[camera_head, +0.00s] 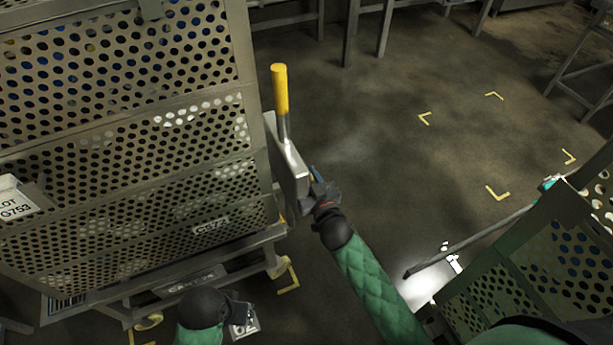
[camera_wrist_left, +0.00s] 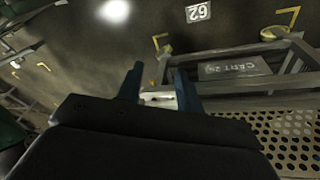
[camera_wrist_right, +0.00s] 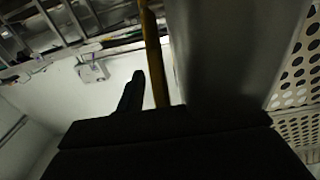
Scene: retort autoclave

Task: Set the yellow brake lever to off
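The yellow brake lever (camera_head: 281,88) stands nearly upright on a grey metal bracket (camera_head: 290,165) at the right side of a perforated cart. My right gripper (camera_head: 317,176) is low beside the bracket's right face, below the yellow grip, and does not hold the lever. In the right wrist view, one finger stands clear to the left, with the yellow lever (camera_wrist_right: 151,50) and grey bracket (camera_wrist_right: 215,50) beyond; the other finger is hidden. My left gripper (camera_head: 241,309) is low at the cart's front, its fingers apart and empty (camera_wrist_left: 160,88).
The perforated cart (camera_head: 130,150) fills the left, on a wheeled frame (camera_wrist_left: 235,68). Another green perforated basket (camera_head: 500,290) and a dark bar (camera_head: 465,245) are at lower right. Open floor with yellow corner marks (camera_head: 497,193) lies to the right.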

